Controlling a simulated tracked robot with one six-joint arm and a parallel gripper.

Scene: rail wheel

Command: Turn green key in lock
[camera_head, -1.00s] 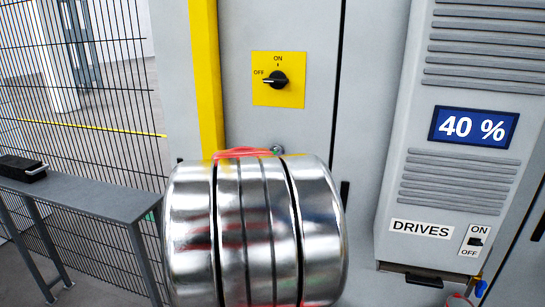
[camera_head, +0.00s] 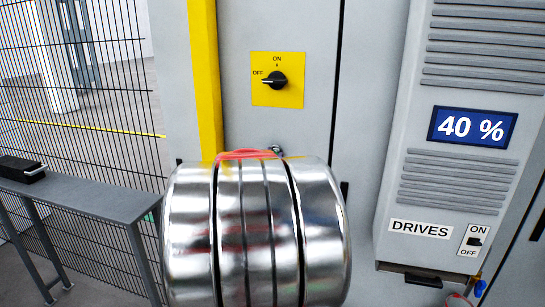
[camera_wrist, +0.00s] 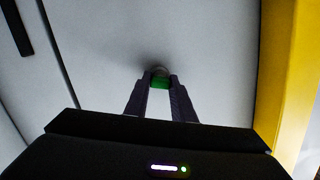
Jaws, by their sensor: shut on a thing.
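The green key (camera_wrist: 160,84) shows in the wrist view between the fingertips of my gripper (camera_wrist: 160,79). My gripper is shut on it, with the fingers on its left and right sides. The round lock (camera_wrist: 160,70) is just beyond the key, on the pale cabinet front. The key is at the lock, but how far it is in, and its turn angle, cannot be told. In the head view a small part of the lock (camera_head: 277,149) shows above my shiny arm. The arm hides the key and gripper there.
A yellow plate (camera_head: 277,94) with a black rotary switch, its handle toward OFF, is above the lock. A drives unit (camera_head: 450,165) reading 40 % stands at right. A yellow post (camera_head: 207,80), mesh fence (camera_head: 100,70) and grey bench (camera_head: 90,197) are at left.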

